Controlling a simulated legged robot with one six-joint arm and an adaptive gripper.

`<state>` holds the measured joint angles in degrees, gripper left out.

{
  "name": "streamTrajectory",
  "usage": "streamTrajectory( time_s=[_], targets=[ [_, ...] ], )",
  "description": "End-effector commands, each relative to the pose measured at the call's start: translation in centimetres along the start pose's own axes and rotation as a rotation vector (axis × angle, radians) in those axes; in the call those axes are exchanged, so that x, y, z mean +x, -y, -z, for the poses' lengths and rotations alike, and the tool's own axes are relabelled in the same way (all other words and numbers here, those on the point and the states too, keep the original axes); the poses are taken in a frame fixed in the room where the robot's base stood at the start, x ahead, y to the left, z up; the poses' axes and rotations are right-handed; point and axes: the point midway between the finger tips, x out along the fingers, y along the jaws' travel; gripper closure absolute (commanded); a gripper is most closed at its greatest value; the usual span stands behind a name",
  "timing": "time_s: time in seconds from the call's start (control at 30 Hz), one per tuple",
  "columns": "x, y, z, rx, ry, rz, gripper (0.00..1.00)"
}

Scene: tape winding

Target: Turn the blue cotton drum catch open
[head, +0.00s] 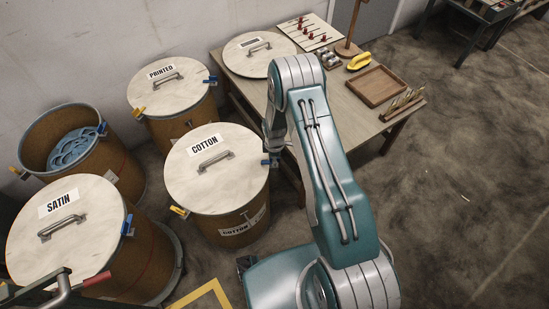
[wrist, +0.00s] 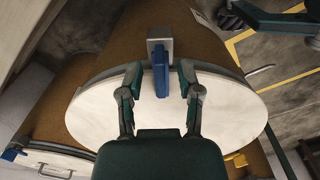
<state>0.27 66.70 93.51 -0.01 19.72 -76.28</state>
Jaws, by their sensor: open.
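The cotton drum (head: 232,222) is brown with a pale round lid (head: 185,178) marked COTTON, which also shows in the wrist view (wrist: 105,112). Its blue catch (wrist: 158,82) sits at the lid's rim on a grey metal bracket (wrist: 158,47). In the wrist view the catch runs lengthwise, in line with the bracket. My gripper (wrist: 160,80) is open, with one finger on each side of the blue catch and a visible gap to both.
The satin drum (head: 150,262), printed drum (head: 190,125) and an open drum of blue material (head: 35,135) stand left of and behind the cotton drum. A yellow catch (head: 179,211) is on the cotton drum's left side. A wooden table (head: 345,112) stands close behind.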

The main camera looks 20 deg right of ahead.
Motion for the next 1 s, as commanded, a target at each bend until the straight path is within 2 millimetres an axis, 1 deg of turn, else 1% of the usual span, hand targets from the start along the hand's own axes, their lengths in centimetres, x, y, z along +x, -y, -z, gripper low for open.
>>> streamTrajectory(
  time_s=[0.07,0.1,0.17,0.2,0.67,0.87,1.0],
  targets=[
    [-0.02,0.00,0.01,0.000,0.000,0.000,0.54],
    [-0.03,0.00,0.01,0.000,0.000,0.000,0.63],
    [-0.03,0.00,0.00,0.000,0.000,0.000,0.90],
    [-0.04,0.00,0.00,0.000,0.000,0.000,1.00],
    [0.00,-0.04,-0.10,0.033,0.000,0.000,1.00],
    [0.02,-0.06,-0.14,0.132,0.000,0.001,1.00],
    [0.03,-0.06,-0.18,0.241,0.000,0.001,1.00]
  ],
)
